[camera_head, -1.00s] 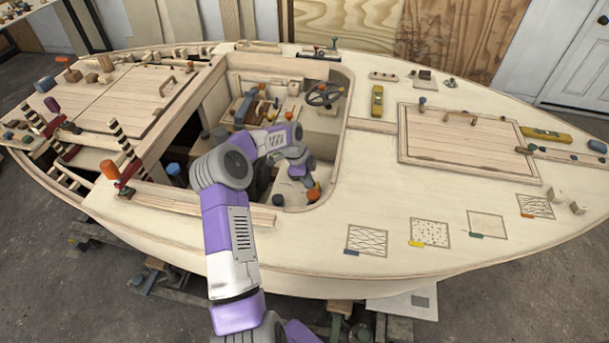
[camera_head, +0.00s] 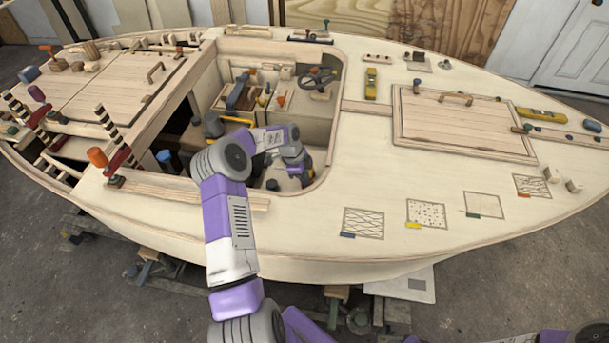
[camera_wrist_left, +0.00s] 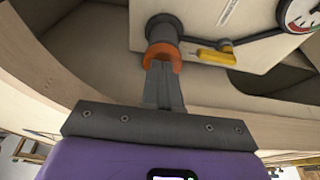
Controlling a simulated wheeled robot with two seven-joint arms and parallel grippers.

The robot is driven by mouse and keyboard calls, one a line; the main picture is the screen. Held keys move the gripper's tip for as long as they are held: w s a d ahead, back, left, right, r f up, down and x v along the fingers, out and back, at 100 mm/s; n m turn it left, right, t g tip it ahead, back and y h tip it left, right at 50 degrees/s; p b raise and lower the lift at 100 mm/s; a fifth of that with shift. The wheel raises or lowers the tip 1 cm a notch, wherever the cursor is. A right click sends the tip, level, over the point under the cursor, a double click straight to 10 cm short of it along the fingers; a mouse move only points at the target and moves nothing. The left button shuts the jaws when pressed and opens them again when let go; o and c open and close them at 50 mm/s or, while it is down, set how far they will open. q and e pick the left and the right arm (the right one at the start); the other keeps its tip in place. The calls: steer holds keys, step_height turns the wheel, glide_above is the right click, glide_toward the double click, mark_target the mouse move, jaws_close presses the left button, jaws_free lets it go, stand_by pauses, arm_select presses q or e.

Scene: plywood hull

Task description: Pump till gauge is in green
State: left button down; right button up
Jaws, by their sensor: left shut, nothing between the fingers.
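My left gripper (camera_head: 304,177) reaches down into the open cockpit of the plywood hull. In the left wrist view its fingers (camera_wrist_left: 163,85) are shut with nothing between them. The fingertips overlap an orange handle piece (camera_wrist_left: 161,52) on a dark grey pump cylinder (camera_wrist_left: 164,27); whether they press on it I cannot tell. A round gauge (camera_wrist_left: 303,12) with a white face and coloured arc is cut off at the top right corner, so I cannot read it. A yellow lever (camera_wrist_left: 216,57) lies on the dark pipe between pump and gauge. My right gripper is not in view.
A small steering wheel (camera_head: 318,77) and tools sit deeper inside. A hatch (camera_head: 464,125) and sample patches lie on the right deck.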

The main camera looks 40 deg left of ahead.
arm_select(q)
steer(key=shift+s+d+f, duration=0.1)
steer(key=shift+s+f, duration=0.05)
steer(key=shift+f, duration=0.15)
steer(key=p+v, duration=0.6)
steer(key=v, duration=0.4)
steer(key=shift+r, duration=0.2)
stand_by(0.5)
